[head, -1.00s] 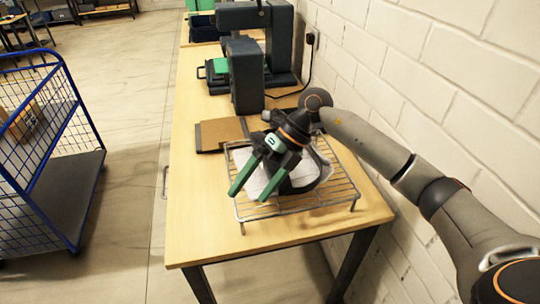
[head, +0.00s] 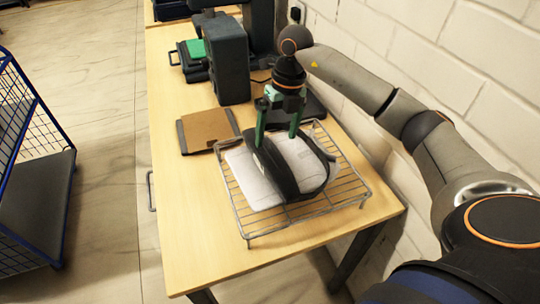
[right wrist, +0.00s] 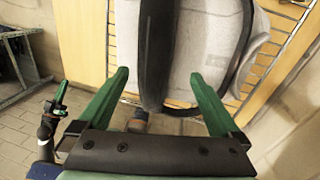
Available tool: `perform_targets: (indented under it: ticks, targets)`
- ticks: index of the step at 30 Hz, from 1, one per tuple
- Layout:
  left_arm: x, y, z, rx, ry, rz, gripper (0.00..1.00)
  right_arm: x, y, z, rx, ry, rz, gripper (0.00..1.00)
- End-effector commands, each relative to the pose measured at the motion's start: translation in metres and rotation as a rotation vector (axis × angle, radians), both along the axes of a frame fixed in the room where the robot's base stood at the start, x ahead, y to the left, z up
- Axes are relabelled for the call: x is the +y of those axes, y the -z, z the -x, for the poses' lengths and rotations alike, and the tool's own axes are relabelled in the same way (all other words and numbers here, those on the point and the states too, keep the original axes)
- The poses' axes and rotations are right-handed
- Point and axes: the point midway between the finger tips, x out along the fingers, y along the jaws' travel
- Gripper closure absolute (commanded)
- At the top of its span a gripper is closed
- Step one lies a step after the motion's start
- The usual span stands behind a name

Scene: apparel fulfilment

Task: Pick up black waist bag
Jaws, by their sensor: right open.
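A black band-shaped item (head: 276,168), which I take to be the waist bag, lies on the wire rack (head: 245,237) on the table. It runs across a pale grey-white soft piece (head: 252,182); whether the two are one item I cannot tell. A thin black strap loops at the right. My right gripper (head: 276,139) is open, pointing down at the far end of the black band. In the right wrist view, its green fingers (right wrist: 158,74) are apart, with the black band (right wrist: 154,45) between them. Contact is not clear.
A brown board or folder (head: 207,129) lies left of the rack. A dark upright device (head: 229,72) stands behind, and a brick wall (head: 465,85) runs along the right. A blue mesh cart (head: 40,190) stands left. The table's near-left part is clear.

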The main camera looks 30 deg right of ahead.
Motion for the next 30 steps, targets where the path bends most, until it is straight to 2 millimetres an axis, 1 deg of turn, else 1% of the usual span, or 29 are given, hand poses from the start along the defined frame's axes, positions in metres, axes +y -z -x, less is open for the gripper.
perform_targets:
  ticks: [1, 3, 8, 13, 16, 19, 25, 26, 30]
  targets:
    - [0.000, -0.001, 0.000, 0.000, 0.000, 0.000, 1.00, 0.002, 0.007, 0.000, 0.002, 0.000, -0.001, 0.01]
    - [0.000, -0.002, 0.000, 0.000, 0.000, 0.000, 1.00, 0.003, 0.013, 0.000, 0.001, -0.001, -0.001, 0.01]
    - [0.000, -0.004, 0.000, 0.000, 0.000, 0.000, 1.00, 0.006, 0.023, -0.001, 0.002, -0.001, -0.001, 0.01]
    - [0.000, -0.013, -0.001, -0.001, 0.000, 0.000, 1.00, 0.016, 0.047, -0.005, 0.003, -0.002, -0.003, 0.01]
    - [0.000, -0.013, -0.002, -0.003, 0.001, 0.000, 1.00, 0.017, 0.060, -0.005, 0.002, 0.000, -0.002, 0.01]
    - [0.000, -0.014, -0.002, -0.004, 0.000, 0.000, 1.00, 0.017, 0.066, -0.006, 0.000, -0.001, 0.000, 0.01]
    - [0.000, -0.014, -0.003, -0.005, 0.000, 0.000, 1.00, 0.017, 0.067, -0.006, -0.001, -0.001, -0.001, 0.01]
    - [0.000, -0.014, -0.003, -0.005, 0.000, 0.000, 1.00, 0.017, 0.067, -0.006, -0.001, -0.001, -0.001, 0.02]
    - [0.000, -0.013, -0.003, -0.005, 0.000, 0.000, 1.00, 0.017, 0.067, -0.006, -0.001, -0.001, -0.001, 0.18]
